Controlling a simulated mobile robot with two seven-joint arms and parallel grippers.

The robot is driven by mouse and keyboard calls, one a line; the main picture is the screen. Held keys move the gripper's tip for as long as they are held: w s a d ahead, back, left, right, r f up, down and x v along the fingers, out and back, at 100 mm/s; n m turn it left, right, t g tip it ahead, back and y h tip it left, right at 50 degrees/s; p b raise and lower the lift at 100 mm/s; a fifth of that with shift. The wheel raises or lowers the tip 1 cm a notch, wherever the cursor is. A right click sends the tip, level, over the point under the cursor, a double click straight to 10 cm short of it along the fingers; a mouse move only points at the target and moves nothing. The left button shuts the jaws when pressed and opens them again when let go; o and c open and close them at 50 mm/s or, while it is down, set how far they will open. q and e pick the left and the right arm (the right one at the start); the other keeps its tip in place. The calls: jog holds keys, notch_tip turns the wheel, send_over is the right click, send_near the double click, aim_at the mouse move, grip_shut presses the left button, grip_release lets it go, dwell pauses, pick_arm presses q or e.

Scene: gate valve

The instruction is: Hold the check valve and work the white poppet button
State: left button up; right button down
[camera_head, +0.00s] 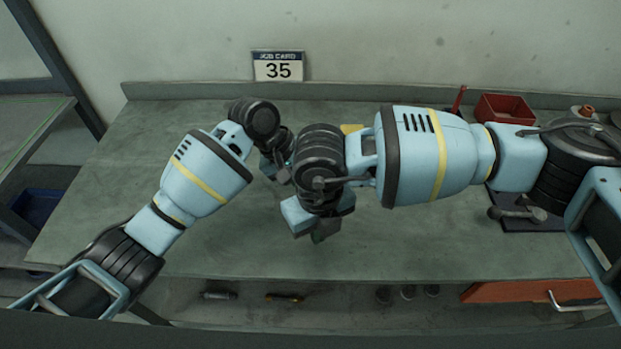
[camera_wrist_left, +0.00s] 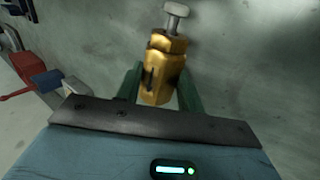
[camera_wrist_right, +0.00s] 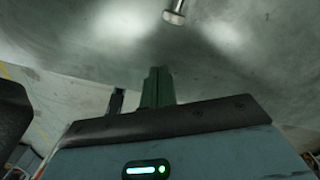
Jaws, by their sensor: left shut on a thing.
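The brass check valve (camera_wrist_left: 165,68) sits between the green fingers of my left gripper (camera_wrist_left: 161,88), which is shut on it. Its white poppet button (camera_wrist_left: 177,9) sticks out from the end away from the gripper. In the head view my left gripper (camera_head: 280,172) is over the bench and the valve is hidden behind my right wrist. My right gripper (camera_head: 322,232) points down beside it. In the right wrist view the fingers (camera_wrist_right: 157,88) are together with nothing between them. The button (camera_wrist_right: 175,12) shows beyond their tips, apart from them.
A job card (camera_head: 278,67) marked 35 stands at the back of the bench (camera_head: 430,245). A red bin (camera_head: 503,108) is at the back right. A grey metal part (camera_head: 517,213) lies on a dark mat at the right. The front middle of the bench is clear.

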jog(key=shift+w+r, duration=0.1)
jog(key=shift+r, duration=2.1)
dwell(0.6)
